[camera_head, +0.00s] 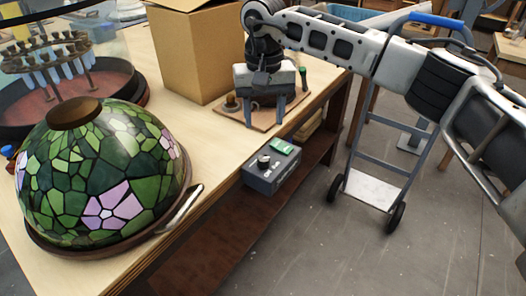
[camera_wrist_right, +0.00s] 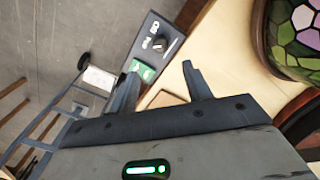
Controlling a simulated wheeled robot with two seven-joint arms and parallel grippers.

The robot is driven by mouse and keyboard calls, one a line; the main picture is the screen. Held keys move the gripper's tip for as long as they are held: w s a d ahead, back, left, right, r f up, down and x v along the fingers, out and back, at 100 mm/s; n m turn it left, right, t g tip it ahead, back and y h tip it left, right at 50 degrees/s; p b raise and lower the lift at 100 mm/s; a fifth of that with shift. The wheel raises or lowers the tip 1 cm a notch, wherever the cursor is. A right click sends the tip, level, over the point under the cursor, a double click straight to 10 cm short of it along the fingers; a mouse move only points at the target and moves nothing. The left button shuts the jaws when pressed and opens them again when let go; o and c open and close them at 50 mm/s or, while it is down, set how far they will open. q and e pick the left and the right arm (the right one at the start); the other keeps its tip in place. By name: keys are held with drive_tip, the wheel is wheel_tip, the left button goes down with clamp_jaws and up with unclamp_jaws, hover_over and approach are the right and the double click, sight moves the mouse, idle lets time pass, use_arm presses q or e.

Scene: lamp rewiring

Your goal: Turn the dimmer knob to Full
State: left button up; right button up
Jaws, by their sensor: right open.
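The dimmer box (camera_head: 272,170) is a grey box at the front edge of the workbench, with a round dark knob (camera_head: 264,161) and a green switch or label (camera_head: 281,146) on top. In the right wrist view the knob (camera_wrist_right: 160,45) shows a light pointer line, with white lettering beside it that is too small to read surely. My right gripper (camera_head: 264,108) is behind the box in the head view, above a wooden board, pointing down. Its two fingers (camera_wrist_right: 160,85) are apart with nothing between them, clear of the knob. My left gripper is out of view.
A stained-glass lampshade (camera_head: 105,180) sits at the left of the bench (camera_head: 215,130), with a metal tool (camera_head: 181,208) beside it. A cardboard box (camera_head: 195,50) stands behind. A wooden board (camera_head: 235,114) with small parts lies under my right gripper. A hand truck (camera_head: 375,190) stands right.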

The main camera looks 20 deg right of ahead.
sight(264, 158)
wheel_tip(264, 158, down, 11)
drive_tip(key=shift+f+p, duration=0.2)
drive_tip(key=shift+p, duration=0.45)
drive_tip(key=c, duration=1)
